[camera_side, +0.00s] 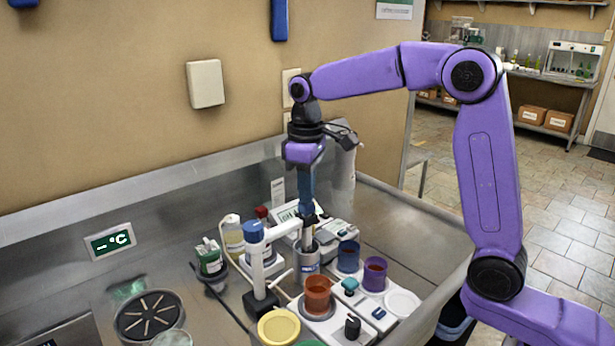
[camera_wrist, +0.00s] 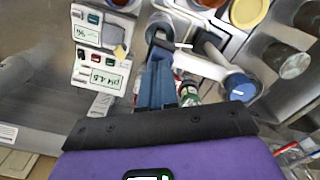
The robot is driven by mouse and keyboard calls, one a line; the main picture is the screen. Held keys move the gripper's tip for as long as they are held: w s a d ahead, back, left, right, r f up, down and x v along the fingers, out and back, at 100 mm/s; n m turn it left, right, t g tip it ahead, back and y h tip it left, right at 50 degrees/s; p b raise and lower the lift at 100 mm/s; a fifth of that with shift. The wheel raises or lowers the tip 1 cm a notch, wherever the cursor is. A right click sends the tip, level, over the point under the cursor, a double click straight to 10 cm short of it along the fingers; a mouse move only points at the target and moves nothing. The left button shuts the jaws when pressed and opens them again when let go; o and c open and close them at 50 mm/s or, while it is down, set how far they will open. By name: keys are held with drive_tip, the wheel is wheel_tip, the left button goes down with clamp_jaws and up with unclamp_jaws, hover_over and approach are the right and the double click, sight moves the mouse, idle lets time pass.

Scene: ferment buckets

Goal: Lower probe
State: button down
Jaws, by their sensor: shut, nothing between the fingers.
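The probe (camera_side: 308,236) is a pale upright rod on the arm of a white stand (camera_side: 257,268) with a blue knob (camera_side: 254,230). Its lower end meets a grey metal cup (camera_side: 307,262); I cannot tell how deep it sits. My gripper (camera_side: 306,210) points straight down directly above the probe, its blue fingers shut with nothing held. I cannot tell whether the fingertips touch the probe top. In the wrist view the shut fingers (camera_wrist: 158,52) reach toward the stand's arm, with the blue knob (camera_wrist: 240,88) to the right. The fingers hide part of the probe.
A white meter (camera_wrist: 102,50) with a small display stands beside the cup. An orange cup (camera_side: 317,292), a blue cup (camera_side: 348,256) and a purple cup (camera_side: 374,272) are close by.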

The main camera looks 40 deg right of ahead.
drive_tip(key=shift+r, duration=2.5)
idle(0.6)
